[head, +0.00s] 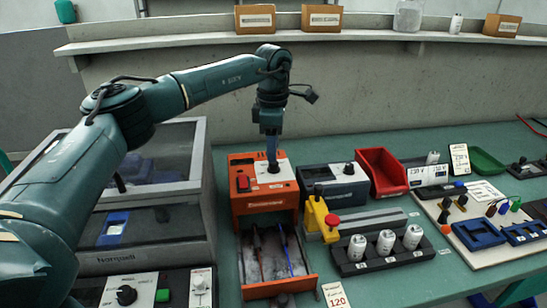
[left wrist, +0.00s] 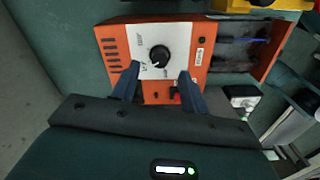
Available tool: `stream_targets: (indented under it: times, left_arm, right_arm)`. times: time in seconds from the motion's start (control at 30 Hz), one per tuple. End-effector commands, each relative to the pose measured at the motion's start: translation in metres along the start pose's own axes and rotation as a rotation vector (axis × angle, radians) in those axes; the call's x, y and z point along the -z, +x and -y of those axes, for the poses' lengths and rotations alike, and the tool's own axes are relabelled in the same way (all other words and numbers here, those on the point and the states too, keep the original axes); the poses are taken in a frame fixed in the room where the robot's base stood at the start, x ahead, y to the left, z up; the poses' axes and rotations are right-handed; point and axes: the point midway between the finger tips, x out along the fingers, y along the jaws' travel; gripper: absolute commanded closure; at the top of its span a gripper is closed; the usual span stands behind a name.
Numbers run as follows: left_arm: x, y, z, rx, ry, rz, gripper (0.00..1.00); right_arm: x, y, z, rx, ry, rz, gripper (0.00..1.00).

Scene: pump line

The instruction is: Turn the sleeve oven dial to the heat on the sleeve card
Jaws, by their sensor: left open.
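The orange oven (head: 262,206) stands on the green bench in the head view, with a white dial plate on its top. Its black dial (left wrist: 160,56) shows clearly in the left wrist view, with scale marks too small to read surely. In the head view my left gripper (head: 273,165) points down over the dial plate and mostly hides the dial. In the left wrist view my left gripper (left wrist: 160,70) is open, its fingers on either side below the dial; I cannot tell whether they touch it. A card reading 120 (head: 336,294) stands by the oven's drawer. My right gripper is out of view.
The oven's drawer (head: 308,282) is open, with thin sleeved pieces inside. A grey-blue box (head: 318,178) with a knob and a red bin (head: 382,172) stand to the right. A yellow device with a red knob (head: 332,220) is close by. A lidded grey machine (head: 150,255) is left.

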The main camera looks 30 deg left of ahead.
Motion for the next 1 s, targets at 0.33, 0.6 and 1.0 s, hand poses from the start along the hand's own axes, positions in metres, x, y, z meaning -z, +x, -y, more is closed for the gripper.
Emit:
stream_targets:
  times: [0.33, 0.6, 1.0]
  left_arm:
    - [0.0, 0.038, 0.0, 0.0, 0.0, -0.001, 0.55]
    - [0.0, 0.039, 0.0, -0.001, 0.0, 0.0, 0.55]
    - [0.0, 0.039, 0.0, 0.0, 0.0, 0.0, 0.86]
  right_arm:
    - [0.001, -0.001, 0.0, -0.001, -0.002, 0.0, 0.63]
    - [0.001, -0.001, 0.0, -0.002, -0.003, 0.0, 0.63]
    - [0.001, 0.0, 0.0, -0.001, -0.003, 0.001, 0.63]
